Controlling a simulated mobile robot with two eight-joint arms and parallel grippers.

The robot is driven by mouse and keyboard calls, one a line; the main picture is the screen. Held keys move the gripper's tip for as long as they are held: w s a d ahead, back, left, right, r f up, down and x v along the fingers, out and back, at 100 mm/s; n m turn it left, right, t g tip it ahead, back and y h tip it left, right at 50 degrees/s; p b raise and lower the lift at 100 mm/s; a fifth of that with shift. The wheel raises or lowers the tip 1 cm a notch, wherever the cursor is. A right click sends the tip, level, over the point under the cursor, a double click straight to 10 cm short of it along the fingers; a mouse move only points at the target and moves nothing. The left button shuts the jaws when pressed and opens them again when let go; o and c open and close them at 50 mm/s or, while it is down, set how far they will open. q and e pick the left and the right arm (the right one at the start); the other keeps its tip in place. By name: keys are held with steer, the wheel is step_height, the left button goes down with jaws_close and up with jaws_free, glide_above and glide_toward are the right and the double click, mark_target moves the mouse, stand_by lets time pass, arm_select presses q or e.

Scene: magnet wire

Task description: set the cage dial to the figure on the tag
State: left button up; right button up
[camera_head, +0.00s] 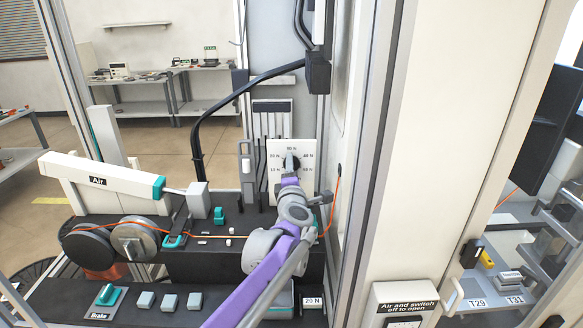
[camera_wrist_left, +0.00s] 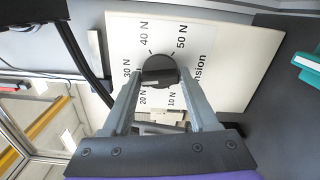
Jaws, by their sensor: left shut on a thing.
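The dial is a dark round knob (camera_wrist_left: 159,70) on a white tension plate (camera_wrist_left: 235,62) marked from 10 N to 50 N. In the head view the plate (camera_head: 304,187) stands upright at the back of the black bench. My left gripper (camera_wrist_left: 160,78) is shut on the knob, one grey finger on each side; in the head view the gripper (camera_head: 291,162) covers most of it. A pale line on the knob lies toward the 20 N and 30 N side; I cannot tell the exact mark. The tag (camera_head: 313,301) reads 20 N, at the bench front.
An orange wire (camera_head: 205,236) runs from the spools (camera_head: 136,238) past my purple arm toward the right frame post. The Air cylinder (camera_head: 100,177) and a teal Brake switch (camera_head: 109,295) are at left. A cabinet edge (camera_head: 400,150) closes off the right.

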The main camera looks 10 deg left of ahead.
arm_select(q)
steer(key=shift+r+n+p, duration=0.1)
steer(key=shift+n+p, duration=1.45)
steer(key=shift+n, duration=3.25)
arm_select(e)
steer(key=shift+t, duration=0.3)
steer(key=shift+w+r, duration=0.45)
steer(key=shift+r, duration=0.35)
steer(key=shift+w+r, duration=0.4)
steer(key=shift+r, duration=0.45)
steer(key=shift+w+r, duration=0.45)
steer(key=shift+r, duration=0.35)
arm_select(q)
steer(key=o, duration=1.3)
steer(key=shift+o, duration=0.2)
steer(key=shift+s, duration=0.1)
steer(key=s+d+b, duration=0.1)
steer(key=s+d, duration=0.1)
steer(key=s, duration=0.8)
steer(key=shift+s+b, duration=0.2)
steer(key=shift+b, duration=0.1)
arm_select(e)
steer(key=shift+s+f, duration=0.35)
steer(key=shift+f, duration=0.25)
steer(key=shift+s+f, duration=0.35)
steer(key=shift+f, duration=0.25)
